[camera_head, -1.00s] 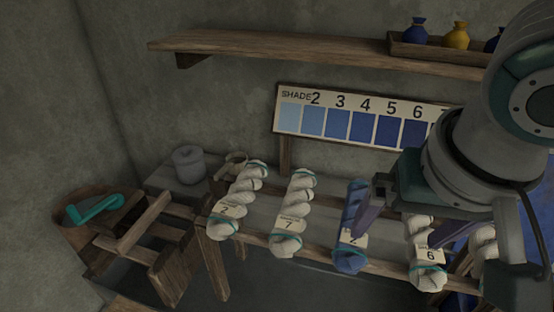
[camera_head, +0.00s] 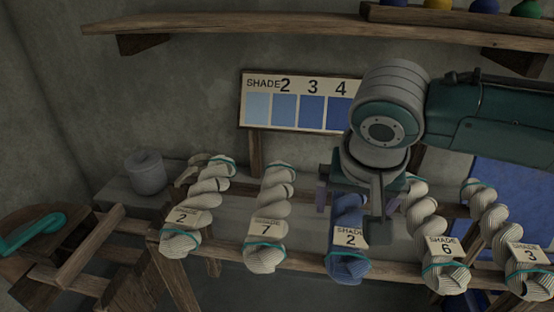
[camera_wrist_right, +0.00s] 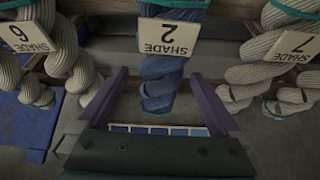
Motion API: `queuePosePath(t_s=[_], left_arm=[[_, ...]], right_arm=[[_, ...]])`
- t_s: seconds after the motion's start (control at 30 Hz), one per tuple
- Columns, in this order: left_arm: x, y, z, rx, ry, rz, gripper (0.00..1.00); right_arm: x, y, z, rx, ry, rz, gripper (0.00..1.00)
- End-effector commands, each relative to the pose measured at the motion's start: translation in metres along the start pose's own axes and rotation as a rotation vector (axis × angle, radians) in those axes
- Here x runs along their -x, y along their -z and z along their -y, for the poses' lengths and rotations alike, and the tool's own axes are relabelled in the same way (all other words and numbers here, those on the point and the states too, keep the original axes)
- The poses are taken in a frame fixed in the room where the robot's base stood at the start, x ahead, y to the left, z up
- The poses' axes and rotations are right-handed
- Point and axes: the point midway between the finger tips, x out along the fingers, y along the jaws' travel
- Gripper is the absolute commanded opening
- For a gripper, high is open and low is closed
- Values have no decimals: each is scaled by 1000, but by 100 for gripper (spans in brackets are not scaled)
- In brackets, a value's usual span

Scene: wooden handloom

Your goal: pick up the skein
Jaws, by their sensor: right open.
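A blue twisted skein (camera_head: 347,210) with a "SHADE 2" tag hangs from the wooden rail, third from the left. It also shows in the right wrist view (camera_wrist_right: 163,70), upside down. My right gripper (camera_head: 350,202) is open, at the upper part of this skein. One finger shows on each side of it in the right wrist view (camera_wrist_right: 160,78), with gaps between. I cannot tell how deep the fingers reach. The gripper covers the skein's top in the head view. My left gripper is not in view.
White skeins tagged 2 (camera_head: 200,205) and 7 (camera_head: 270,210) hang to the left. White skeins tagged 6 (camera_head: 435,235) and 3 (camera_head: 505,235) hang to the right. A shade board (camera_head: 297,100) stands behind, and a shelf (camera_head: 230,32) is above.

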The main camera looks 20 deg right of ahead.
Motion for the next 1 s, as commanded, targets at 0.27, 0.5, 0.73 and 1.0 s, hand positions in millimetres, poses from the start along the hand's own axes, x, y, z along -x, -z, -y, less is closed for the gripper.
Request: queuePosePath(t_s=[0.27,0.5,0.73,1.0], left_arm=[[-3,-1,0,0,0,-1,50],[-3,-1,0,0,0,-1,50],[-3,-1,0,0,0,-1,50],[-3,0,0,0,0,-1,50]], right_arm=[[-14,0,1,2,2,-1,100],[-14,0,1,1,2,0,84],[-14,0,0,1,2,0,58],[-14,0,0,1,2,0,28]])
